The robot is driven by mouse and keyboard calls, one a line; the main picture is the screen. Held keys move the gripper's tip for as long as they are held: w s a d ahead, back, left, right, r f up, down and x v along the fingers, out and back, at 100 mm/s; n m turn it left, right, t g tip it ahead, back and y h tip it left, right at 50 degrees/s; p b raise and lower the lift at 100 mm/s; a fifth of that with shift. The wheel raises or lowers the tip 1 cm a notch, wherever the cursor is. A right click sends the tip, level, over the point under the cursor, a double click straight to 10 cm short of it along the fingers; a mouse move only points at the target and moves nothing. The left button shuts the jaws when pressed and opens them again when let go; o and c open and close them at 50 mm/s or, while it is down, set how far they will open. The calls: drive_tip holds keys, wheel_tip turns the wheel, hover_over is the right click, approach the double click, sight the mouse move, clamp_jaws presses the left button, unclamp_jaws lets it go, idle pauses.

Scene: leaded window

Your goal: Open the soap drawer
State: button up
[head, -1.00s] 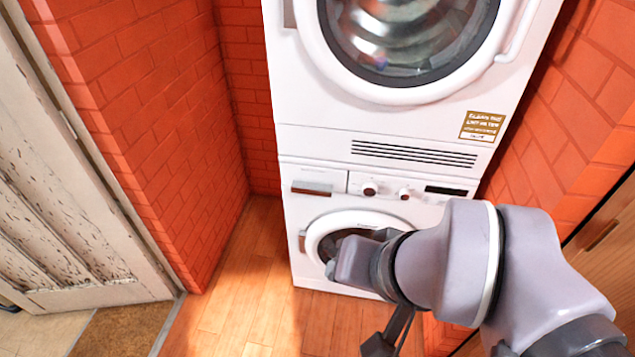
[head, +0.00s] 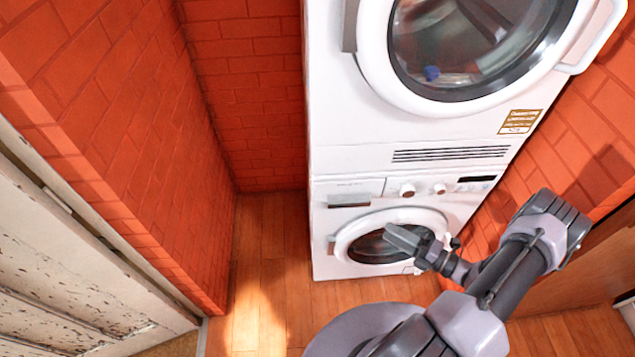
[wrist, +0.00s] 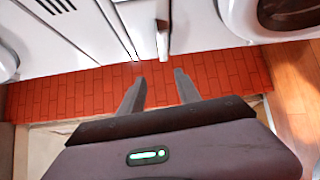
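The soap drawer (head: 355,190) is a white panel with a grey pull strip at the upper left of the lower washing machine (head: 330,250). It looks flush with the front. In the wrist view, which is turned on its side, a narrow pale drawer handle (wrist: 162,38) stands out from the white front. My gripper (wrist: 159,88) is open and empty, its two grey fingers apart. The handle lies beyond the fingertips, apart from them. In the head view my gripper's end is in front of the round washer door, right of and below the drawer; its fingers are not clear there.
A dryer (head: 355,130) with a round glass door is stacked on top. Brick walls (head: 120,110) stand on both sides. The round washer door (head: 345,245) is just below the drawer. Wooden floor (head: 255,270) is clear at the front left. A worn white door (head: 80,270) is at far left.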

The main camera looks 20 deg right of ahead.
drive_tip(key=f+m+t+h, duration=0.1)
drive_tip(key=f+m, duration=0.1)
drive_tip(key=b, duration=0.3)
approach(343, 207)
drive_tip(key=x, duration=0.9)
drive_tip(key=shift+w, duration=0.45)
drive_tip(key=shift+c, duration=0.2)
clamp_jaws()
drive_tip(key=shift+s+a, duration=0.1)
drive_tip(key=shift+s, duration=0.05)
